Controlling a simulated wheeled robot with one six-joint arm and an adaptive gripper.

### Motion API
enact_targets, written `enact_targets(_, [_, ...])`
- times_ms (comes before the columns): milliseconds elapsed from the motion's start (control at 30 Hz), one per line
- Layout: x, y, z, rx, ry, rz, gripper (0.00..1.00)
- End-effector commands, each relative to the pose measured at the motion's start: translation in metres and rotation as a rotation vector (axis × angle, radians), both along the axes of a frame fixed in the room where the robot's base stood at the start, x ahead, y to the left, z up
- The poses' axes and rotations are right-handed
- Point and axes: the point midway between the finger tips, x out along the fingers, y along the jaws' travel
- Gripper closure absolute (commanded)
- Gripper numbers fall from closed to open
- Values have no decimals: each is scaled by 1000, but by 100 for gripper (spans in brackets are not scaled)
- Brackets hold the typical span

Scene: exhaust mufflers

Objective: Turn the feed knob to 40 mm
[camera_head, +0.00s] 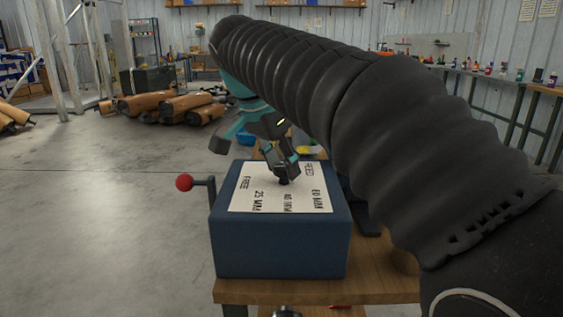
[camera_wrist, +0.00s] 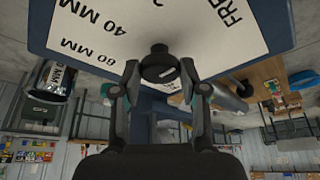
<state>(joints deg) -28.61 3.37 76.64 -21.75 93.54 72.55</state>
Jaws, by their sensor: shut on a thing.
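The feed knob (camera_wrist: 157,58) is a small dark round knob on the white label plate (camera_wrist: 200,35) of a blue box. A short pale mark shows on its lower right side in the wrist view; I cannot tell which label it points to. The plate reads FREE, 25 MM, 40 MM and 60 MM around the knob. My gripper (camera_wrist: 160,73) is shut on the knob, one finger on each side. In the head view my gripper (camera_head: 281,167) reaches down onto the plate's far part, and the knob (camera_head: 284,181) shows just below the fingertips.
The blue box (camera_head: 280,248) stands on a wooden table (camera_head: 370,288). A lever with a red ball (camera_head: 184,182) sticks out at its left. Brown mufflers (camera_head: 160,105) lie on the floor behind. My arm covers much of the right.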

Motion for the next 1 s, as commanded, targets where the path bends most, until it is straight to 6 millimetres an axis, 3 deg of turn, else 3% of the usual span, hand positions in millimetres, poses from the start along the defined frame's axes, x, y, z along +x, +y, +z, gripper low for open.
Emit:
enact_targets(367, [-2,-1,-1,0,3,168,92])
enact_targets(1000, [-3,-6,0,0,4,762,92])
